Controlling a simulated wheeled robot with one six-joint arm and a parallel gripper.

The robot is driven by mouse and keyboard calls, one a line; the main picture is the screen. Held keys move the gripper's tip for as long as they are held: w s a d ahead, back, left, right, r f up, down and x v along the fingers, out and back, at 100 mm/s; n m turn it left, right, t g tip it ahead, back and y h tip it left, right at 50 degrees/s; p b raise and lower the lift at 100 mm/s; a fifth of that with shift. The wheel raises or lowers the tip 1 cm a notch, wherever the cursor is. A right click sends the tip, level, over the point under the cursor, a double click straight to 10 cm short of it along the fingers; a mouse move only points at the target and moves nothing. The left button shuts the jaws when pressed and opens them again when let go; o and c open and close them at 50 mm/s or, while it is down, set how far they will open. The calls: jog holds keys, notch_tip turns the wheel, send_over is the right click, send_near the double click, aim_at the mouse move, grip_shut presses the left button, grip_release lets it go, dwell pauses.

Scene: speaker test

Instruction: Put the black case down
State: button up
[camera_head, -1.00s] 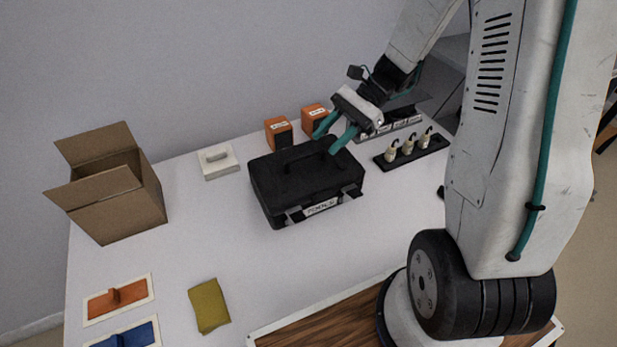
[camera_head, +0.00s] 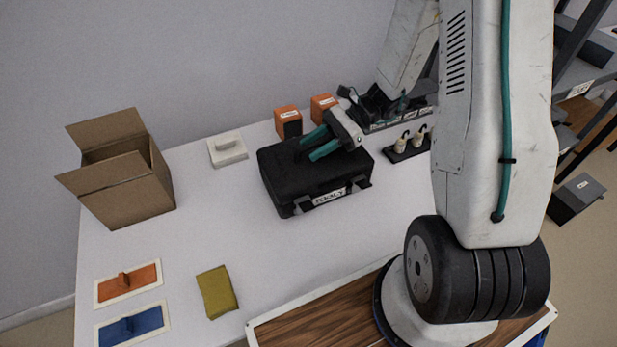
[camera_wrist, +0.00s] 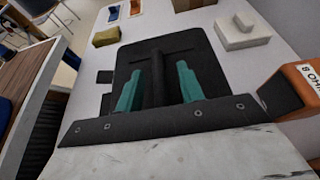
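The black case (camera_head: 283,190) lies flat on the white table, with its latches and a white label on the front side. My gripper (camera_head: 307,147) is low over its lid, at the handle. In the wrist view, the two teal fingers of my gripper (camera_wrist: 158,88) are spread, one on each side of the case's dark handle (camera_wrist: 156,75). A gap shows between each finger and the handle, so the gripper is open. The lid of the case (camera_wrist: 208,62) fills the middle of that view.
An open cardboard box (camera_head: 130,195) stands at left, near a white block with a handle (camera_head: 228,150). Orange boxes (camera_head: 288,122) stand behind the case. A yellow-green cloth (camera_head: 217,292) and orange (camera_head: 128,283) and blue (camera_head: 132,325) handled pieces lie in front. Table left of the case is clear.

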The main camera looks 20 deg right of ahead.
jog(key=shift+a, duration=0.1)
grip_shut()
dwell(1.3)
